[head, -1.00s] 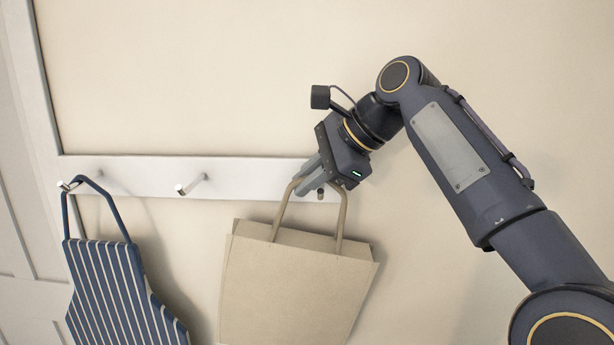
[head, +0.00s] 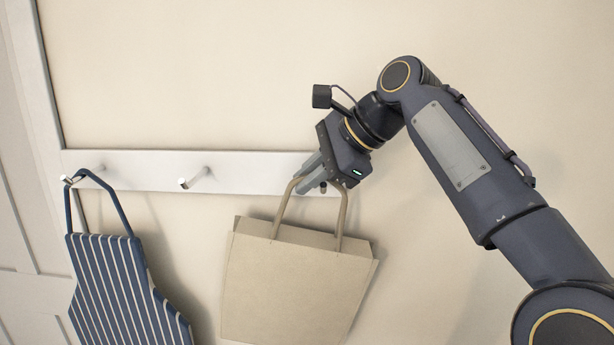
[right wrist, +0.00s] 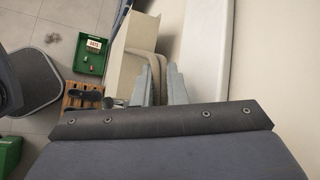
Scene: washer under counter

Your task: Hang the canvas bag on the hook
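The beige canvas bag (head: 298,285) hangs slightly tilted below my right gripper (head: 308,178). My right gripper is shut on the bag's handle, in front of the right part of the white hook rail (head: 245,172). A peg (head: 323,187) shows right beside the fingers, partly hidden; I cannot tell whether the handle is over it. A bare hook (head: 194,179) is on the rail to the left. In the right wrist view the bag (right wrist: 124,60) and its handle show just beyond the fingers (right wrist: 163,82). My left gripper is not in view.
A blue striped apron (head: 122,290) hangs from the leftmost hook (head: 72,180). The wall above the rail is clear. In the right wrist view, a green crate (right wrist: 92,57) and a wooden rack (right wrist: 78,97) with dark shoes are on the floor below.

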